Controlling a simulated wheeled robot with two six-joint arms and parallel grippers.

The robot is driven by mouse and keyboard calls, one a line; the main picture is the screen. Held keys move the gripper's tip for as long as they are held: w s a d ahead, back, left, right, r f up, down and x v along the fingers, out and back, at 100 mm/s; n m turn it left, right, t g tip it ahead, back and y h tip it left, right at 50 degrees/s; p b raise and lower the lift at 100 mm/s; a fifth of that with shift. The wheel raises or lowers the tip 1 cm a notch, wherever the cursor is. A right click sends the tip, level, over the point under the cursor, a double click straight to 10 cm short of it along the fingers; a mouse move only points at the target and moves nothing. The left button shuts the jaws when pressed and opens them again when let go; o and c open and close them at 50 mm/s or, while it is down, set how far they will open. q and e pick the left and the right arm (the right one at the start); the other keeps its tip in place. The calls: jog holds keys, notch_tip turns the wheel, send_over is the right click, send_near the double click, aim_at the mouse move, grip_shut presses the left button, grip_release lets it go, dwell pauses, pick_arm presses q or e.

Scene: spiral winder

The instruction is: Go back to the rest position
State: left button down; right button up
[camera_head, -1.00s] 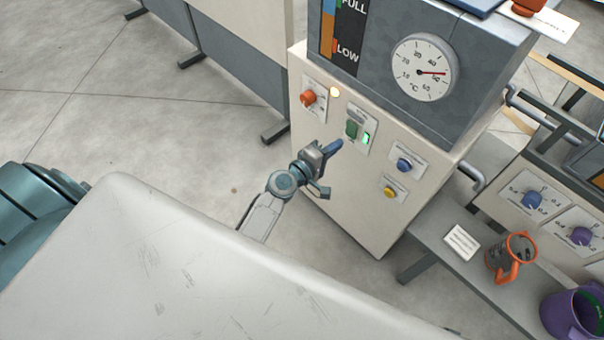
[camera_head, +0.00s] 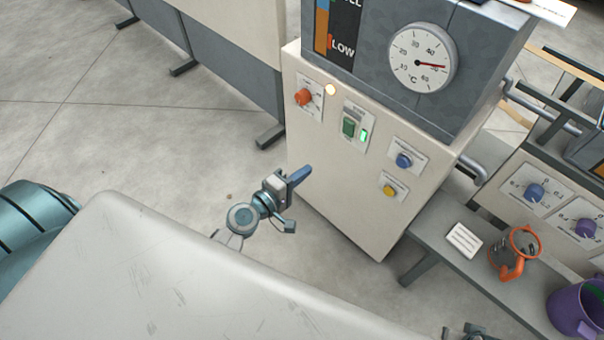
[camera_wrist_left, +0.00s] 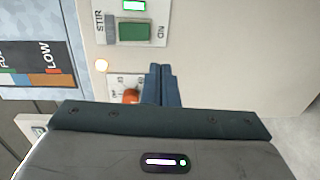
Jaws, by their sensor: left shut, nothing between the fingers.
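My left gripper (camera_head: 299,177) is shut and empty, held in the air in front of the cream machine panel (camera_head: 340,190) and apart from it. In the left wrist view its blue fingers (camera_wrist_left: 162,84) lie together, partly in front of the orange knob (camera_wrist_left: 131,96). In the head view the green stir switch (camera_head: 349,127) has a lit green lamp beside it. A small part of what looks like my right arm (camera_head: 470,332) shows at the bottom edge; its fingers cannot be made out.
The panel also has an orange knob (camera_head: 304,97), a blue button (camera_head: 404,160) and a yellow button (camera_head: 390,190). A dial (camera_head: 422,60) sits above. Floor at left is open.

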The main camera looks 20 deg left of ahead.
dwell(0.4)
